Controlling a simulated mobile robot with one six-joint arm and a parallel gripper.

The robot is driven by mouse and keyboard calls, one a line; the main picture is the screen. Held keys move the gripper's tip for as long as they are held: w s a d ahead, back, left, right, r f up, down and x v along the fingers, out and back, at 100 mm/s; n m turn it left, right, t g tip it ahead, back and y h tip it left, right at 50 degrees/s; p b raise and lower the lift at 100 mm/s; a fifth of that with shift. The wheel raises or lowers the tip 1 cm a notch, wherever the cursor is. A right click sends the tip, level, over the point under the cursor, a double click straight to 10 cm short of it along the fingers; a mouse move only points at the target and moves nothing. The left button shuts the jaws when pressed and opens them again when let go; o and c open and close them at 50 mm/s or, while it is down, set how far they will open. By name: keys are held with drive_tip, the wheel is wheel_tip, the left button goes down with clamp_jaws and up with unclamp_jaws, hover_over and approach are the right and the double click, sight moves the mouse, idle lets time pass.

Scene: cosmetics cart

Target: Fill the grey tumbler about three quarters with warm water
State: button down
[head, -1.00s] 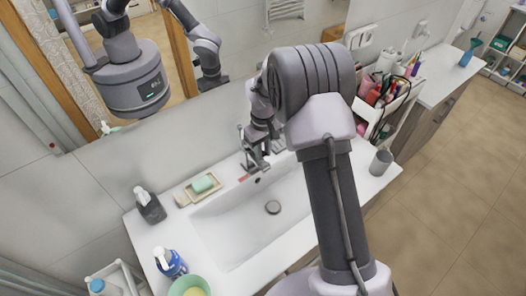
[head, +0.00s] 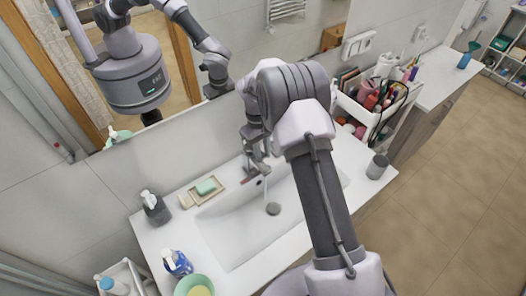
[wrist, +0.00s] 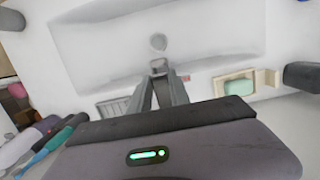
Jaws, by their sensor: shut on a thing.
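The grey tumbler (head: 377,167) stands upright at the right end of the white counter, well apart from my gripper. My gripper (head: 258,166) is at the faucet behind the basin. In the wrist view its two fingers (wrist: 160,88) come together on the faucet lever, and the grey faucet head (wrist: 159,66) shows just beyond them. The lever is mostly hidden by the fingers. A faint pale stream (head: 266,188) seems to fall from the spout towards the drain (head: 273,208). A red mark (wrist: 185,78) lies beside the faucet.
A soap dish with green soap (head: 206,187), a dark pump bottle (head: 155,209), a blue bottle (head: 177,263) and a green bowl (head: 194,286) stand left of the basin (head: 235,235). A crowded cosmetics cart (head: 370,108) is at the back right. Counter around the tumbler is clear.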

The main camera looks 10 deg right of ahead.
drive_tip(key=c, duration=1.2)
unclamp_jaws()
wheel_tip(320, 180, up, 17)
drive_tip(key=w+a+p, duration=0.1)
drive_tip(key=w+p, duration=0.1)
drive_tip(key=shift+w, duration=0.4)
drive_tip(key=shift+a+r, duration=0.1)
